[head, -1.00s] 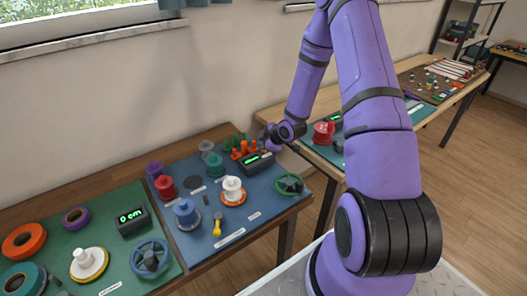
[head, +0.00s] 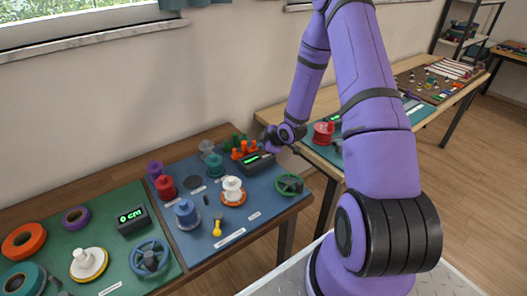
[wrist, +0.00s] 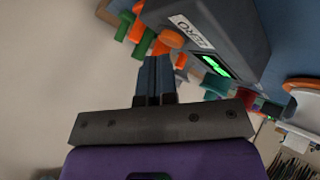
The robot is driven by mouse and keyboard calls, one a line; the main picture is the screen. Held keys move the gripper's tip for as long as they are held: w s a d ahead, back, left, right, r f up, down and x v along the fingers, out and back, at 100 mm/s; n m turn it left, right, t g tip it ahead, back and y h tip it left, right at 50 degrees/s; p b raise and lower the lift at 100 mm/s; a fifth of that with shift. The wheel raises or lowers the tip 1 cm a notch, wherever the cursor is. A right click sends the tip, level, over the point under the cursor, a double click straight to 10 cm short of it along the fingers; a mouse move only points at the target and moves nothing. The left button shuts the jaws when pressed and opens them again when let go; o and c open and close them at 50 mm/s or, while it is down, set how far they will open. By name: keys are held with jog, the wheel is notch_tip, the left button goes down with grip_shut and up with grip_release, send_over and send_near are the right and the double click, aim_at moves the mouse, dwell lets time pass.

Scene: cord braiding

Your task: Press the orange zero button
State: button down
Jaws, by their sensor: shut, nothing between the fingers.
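The dark counter box (head: 260,163) with a green display stands on the blue mat at the back right of the near table. In the wrist view the counter (wrist: 232,22) fills the upper right, with its lit display (wrist: 215,66) and a white ZERO label. The orange zero button (wrist: 172,38) shows beside that label. My gripper (wrist: 155,62) is shut and empty, its fingertips just short of the button in the picture; I cannot tell whether they touch it. In the head view my gripper (head: 270,143) is small, at the counter's back edge.
Orange and green pegs (head: 240,148) stand close to the left of the counter. A green handwheel (head: 289,184) is at its front right and a white spool (head: 232,188) in front. A second counter (head: 132,220) sits on the green mat.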

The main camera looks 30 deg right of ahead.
jog(key=shift+f, duration=0.4)
dwell(0.7)
jog(key=shift+r, duration=0.8)
jog(key=shift+r, duration=2.55)
